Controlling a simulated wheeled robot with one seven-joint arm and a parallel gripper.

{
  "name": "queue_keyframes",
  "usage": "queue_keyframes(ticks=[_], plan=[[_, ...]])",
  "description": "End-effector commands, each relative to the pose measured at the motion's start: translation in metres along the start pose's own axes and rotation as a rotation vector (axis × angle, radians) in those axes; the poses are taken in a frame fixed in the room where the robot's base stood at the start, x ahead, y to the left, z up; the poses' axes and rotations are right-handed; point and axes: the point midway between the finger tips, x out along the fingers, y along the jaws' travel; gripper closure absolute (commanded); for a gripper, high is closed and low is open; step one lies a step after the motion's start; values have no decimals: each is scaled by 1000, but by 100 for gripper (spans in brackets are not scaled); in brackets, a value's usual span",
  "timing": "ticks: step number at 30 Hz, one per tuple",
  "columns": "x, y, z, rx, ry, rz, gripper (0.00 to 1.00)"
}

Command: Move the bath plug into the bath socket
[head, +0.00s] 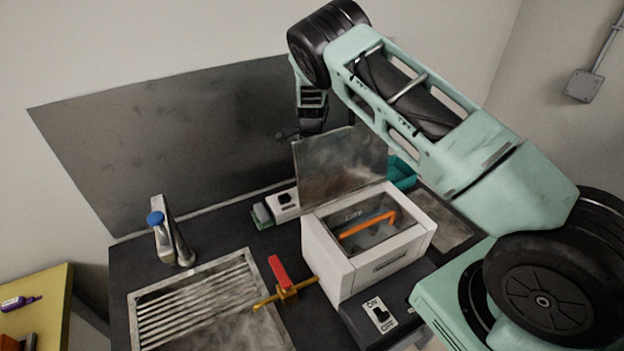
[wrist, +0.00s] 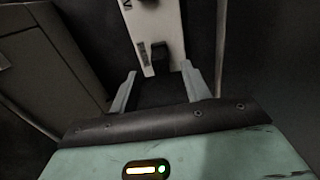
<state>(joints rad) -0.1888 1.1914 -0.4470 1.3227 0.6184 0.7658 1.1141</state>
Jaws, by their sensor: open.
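In the wrist view, a white socket strip (wrist: 152,28) with dark parts and faint lettering lies ahead of my gripper (wrist: 160,68). The gripper's two pale fingers are apart, either side of the strip's near end. A small black block (wrist: 160,56), possibly the bath plug, shows near the fingertips; I see no grip on it. In the head view, a white socket box (head: 287,203) with a black piece on top stands left of the white bath (head: 350,268). The fingers are hidden there, behind the bath's raised lid (head: 340,170). I cannot tell which socket is the bath's.
A switch plate (head: 380,313) is in front of the bath. A sink (head: 205,308), a tap (head: 170,235) and a red-handled valve (head: 282,276) are to the left. An orange handle (head: 368,223) shows inside the bath. The raised lid stands close to my arm.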

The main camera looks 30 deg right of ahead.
Motion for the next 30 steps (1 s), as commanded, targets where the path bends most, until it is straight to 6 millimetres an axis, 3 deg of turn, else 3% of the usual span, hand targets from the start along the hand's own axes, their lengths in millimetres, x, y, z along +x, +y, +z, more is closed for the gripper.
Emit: queue_keyframes(ticks=[5,16,25,26,30], plan=[[8,1,-2,0,1,2,53],[49,1,-5,-1,0,1,53],[55,0,-5,0,0,-1,53],[55,0,-5,0,0,-1,55],[55,0,-5,0,0,-1,94]])
